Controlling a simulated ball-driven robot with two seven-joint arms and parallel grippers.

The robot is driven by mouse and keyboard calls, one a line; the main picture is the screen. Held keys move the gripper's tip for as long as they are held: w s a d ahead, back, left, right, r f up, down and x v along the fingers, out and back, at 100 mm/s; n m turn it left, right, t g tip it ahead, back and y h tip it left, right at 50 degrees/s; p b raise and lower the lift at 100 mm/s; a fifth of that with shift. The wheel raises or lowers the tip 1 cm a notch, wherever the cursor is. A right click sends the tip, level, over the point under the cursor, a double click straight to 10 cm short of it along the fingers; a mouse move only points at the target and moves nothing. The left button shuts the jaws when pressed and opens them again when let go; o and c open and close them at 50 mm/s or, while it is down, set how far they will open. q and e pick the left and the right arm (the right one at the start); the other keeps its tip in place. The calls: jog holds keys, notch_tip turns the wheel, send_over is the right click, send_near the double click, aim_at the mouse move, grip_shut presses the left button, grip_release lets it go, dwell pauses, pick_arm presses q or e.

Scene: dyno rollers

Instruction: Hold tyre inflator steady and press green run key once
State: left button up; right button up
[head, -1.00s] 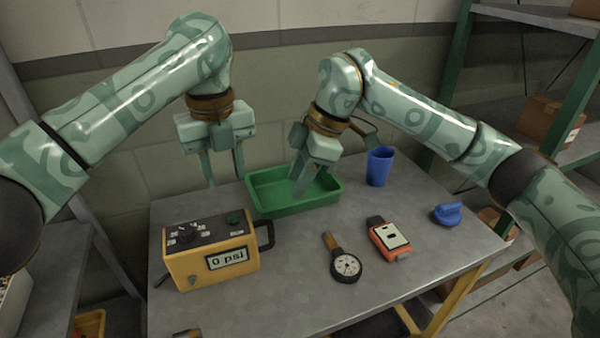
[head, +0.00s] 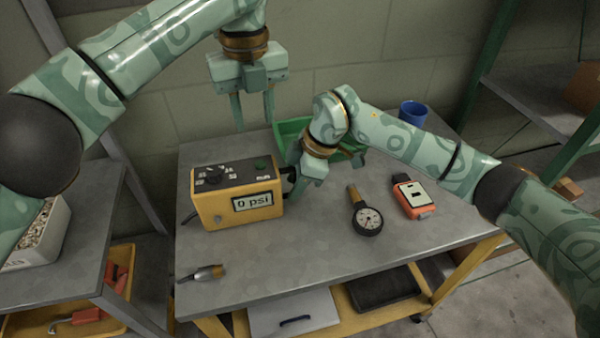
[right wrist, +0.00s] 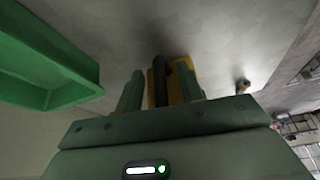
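The tyre inflator (head: 210,211) is a yellow box with a dark top, upright on the grey table (head: 300,265). Its display (head: 252,201) reads 0 psi. The green run key (head: 261,163) is on its top, right of a black dial (head: 214,175). A dark handle (head: 289,172) is on its right side. My left gripper (head: 254,120) is open and empty, above and behind the inflator. My right gripper (head: 298,188) is beside the handle. In the right wrist view its fingers (right wrist: 160,92) are apart, with the dark handle (right wrist: 180,76) ahead between them; contact cannot be told.
A green tray (head: 290,128) is behind my right gripper, partly hidden. A blue cup (head: 413,113) stands at the back right. A round gauge (head: 367,220) and an orange device (head: 413,197) lie to the right. A hose fitting (head: 205,273) lies at the front left.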

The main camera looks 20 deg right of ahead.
grip_shut()
dwell(1.4)
pick_arm(q)
grip_shut()
dwell(1.6)
